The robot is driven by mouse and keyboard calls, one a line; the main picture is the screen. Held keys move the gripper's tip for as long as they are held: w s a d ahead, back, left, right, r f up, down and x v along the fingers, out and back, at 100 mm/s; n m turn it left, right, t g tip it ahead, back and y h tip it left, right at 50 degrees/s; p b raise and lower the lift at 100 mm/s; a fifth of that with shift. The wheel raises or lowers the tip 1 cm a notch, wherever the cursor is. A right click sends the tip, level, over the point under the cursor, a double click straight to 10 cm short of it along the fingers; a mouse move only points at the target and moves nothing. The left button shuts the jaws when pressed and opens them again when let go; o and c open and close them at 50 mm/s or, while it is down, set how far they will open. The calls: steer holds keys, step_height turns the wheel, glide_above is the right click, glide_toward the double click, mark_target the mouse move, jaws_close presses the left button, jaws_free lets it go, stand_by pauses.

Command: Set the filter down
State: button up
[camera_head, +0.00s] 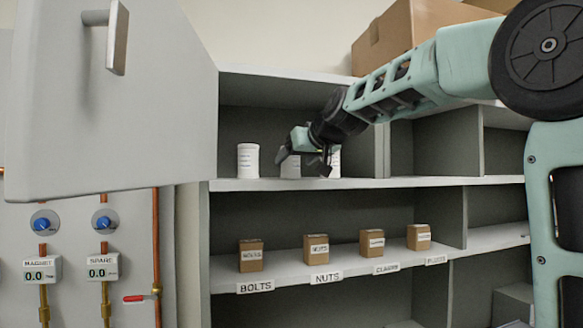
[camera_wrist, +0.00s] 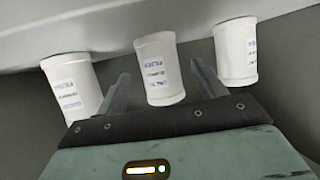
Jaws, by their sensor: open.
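Three white cylindrical filters with printed labels stand in a row on the upper shelf: the left one (camera_head: 248,161), the middle one (camera_head: 290,169) and the right one (camera_head: 335,160), partly hidden by my gripper. My gripper (camera_head: 304,160) is open at the middle filter. In the wrist view my gripper (camera_wrist: 161,74) has one finger on each side of the middle filter (camera_wrist: 158,72), with a visible gap on both sides. The other two filters (camera_wrist: 72,88) (camera_wrist: 236,52) stand outside the fingers. The ends of all three meet the pale shelf surface (camera_wrist: 110,28).
A grey cabinet door (camera_head: 110,150) stands open at the left. An upright divider (camera_head: 383,150) is right of the filters. Below, several small brown boxes (camera_head: 317,249) stand on a labelled shelf (camera_head: 350,268). A large cardboard box (camera_head: 405,30) sits on top.

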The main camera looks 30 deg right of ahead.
steer(key=b+v, duration=0.2)
steer(key=v, duration=0.6)
steer(key=shift+s, duration=0.1)
stand_by(0.3)
